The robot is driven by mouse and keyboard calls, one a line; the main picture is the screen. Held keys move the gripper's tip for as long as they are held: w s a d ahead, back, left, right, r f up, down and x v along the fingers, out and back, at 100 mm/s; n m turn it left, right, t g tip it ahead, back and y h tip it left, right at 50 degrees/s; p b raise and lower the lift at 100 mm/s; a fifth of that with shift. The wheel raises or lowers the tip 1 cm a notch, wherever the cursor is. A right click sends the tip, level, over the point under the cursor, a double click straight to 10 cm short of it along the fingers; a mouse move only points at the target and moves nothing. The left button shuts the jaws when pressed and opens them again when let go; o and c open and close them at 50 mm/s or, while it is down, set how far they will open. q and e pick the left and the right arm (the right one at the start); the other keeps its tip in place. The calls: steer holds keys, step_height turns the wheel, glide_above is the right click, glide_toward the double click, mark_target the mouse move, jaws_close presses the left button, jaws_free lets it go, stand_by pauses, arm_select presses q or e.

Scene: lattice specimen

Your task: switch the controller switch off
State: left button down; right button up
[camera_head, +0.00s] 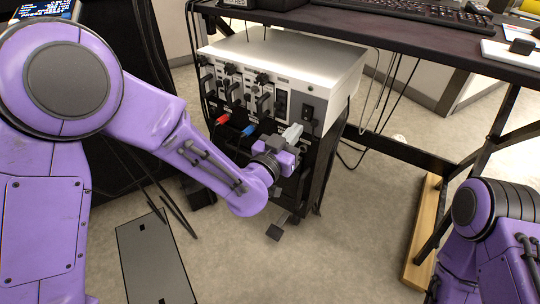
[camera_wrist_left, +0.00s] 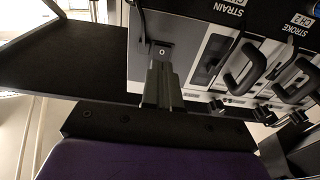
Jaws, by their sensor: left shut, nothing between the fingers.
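The controller (camera_head: 285,58) is a box with a pale top and a front panel of handles, plugs and dark fittings, under the dark desk. A small dark fitting marked "O", apparently the switch, shows on its panel in the left wrist view (camera_wrist_left: 163,49). My left gripper (camera_head: 292,134) is shut and empty, close to the lower right of the panel. In the left wrist view its grey fingers (camera_wrist_left: 162,88) reach up to just below the "O" mark and hide the lower part of the fitting. I cannot tell whether they touch it. My right gripper is out of view.
Black handles (camera_wrist_left: 244,68) stick out of the panel beside the left fingers. Red (camera_head: 222,119) and blue (camera_head: 249,129) plugs with cables sit left of the gripper. The floor (camera_head: 340,235) in front is mostly open.

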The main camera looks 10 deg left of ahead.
arm_select(q)
steer(key=p+v, duration=0.1)
steer(key=v, duration=0.9)
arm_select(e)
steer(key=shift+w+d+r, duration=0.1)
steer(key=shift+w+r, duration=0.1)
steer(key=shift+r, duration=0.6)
arm_select(q)
steer(key=c, duration=1.8)
jaws_free()
steer(key=shift+s, duration=0.15)
